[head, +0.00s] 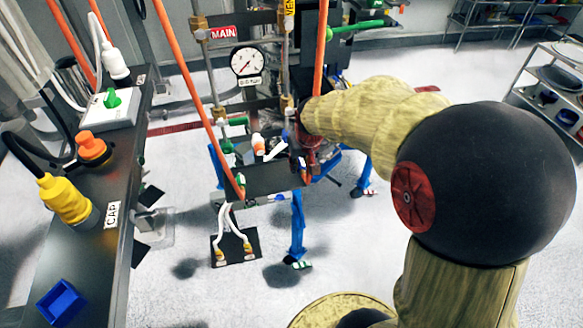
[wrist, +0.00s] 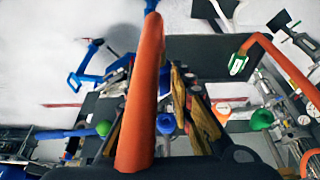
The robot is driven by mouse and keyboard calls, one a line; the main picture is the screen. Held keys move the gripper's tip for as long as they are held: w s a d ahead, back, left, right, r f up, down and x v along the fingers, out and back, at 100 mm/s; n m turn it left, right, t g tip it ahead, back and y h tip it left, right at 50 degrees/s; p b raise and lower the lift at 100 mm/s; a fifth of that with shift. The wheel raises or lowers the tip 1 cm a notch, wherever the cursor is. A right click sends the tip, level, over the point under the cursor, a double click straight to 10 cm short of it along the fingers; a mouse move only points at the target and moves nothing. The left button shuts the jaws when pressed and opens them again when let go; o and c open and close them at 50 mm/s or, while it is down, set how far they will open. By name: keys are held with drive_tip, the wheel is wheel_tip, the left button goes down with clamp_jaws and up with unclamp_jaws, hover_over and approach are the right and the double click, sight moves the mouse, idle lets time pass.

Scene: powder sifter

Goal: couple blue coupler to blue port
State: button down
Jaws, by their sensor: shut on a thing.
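An orange hose (wrist: 143,95) runs up through the middle of the wrist view in front of my gripper (wrist: 178,90). Its far end, at the top edge, shows a small blue part (wrist: 152,5) that looks like the blue coupler. My gripper's tan fingers are closed, and the hose covers much of them; the grip itself is not clear. In the head view the same hose (head: 319,50) comes down beside my wrist at the dark machine. The machine and my wrist hide the fingers there. I cannot make out the blue port or whether the coupler touches it.
A second orange hose (head: 190,85) ends in a green coupler (wrist: 237,65). A pressure gauge (head: 248,61) and the MAIN sign (head: 223,32) are on the machine's frame. A dark bench at left holds a yellow plug (head: 64,200) and a blue bin (head: 61,303).

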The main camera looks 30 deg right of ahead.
drive_tip(key=shift+w+a+r, duration=0.2)
drive_tip(key=shift+w+a, duration=0.05)
drive_tip(key=shift+w, duration=0.35)
drive_tip(key=w+d+p, duration=0.1)
drive_tip(key=w+d, duration=0.1)
drive_tip(key=w, duration=0.5)
idle(0.5)
drive_tip(key=shift+w, duration=0.1)
idle(0.6)
drive_tip(key=c, duration=1.5)
unclamp_jaws()
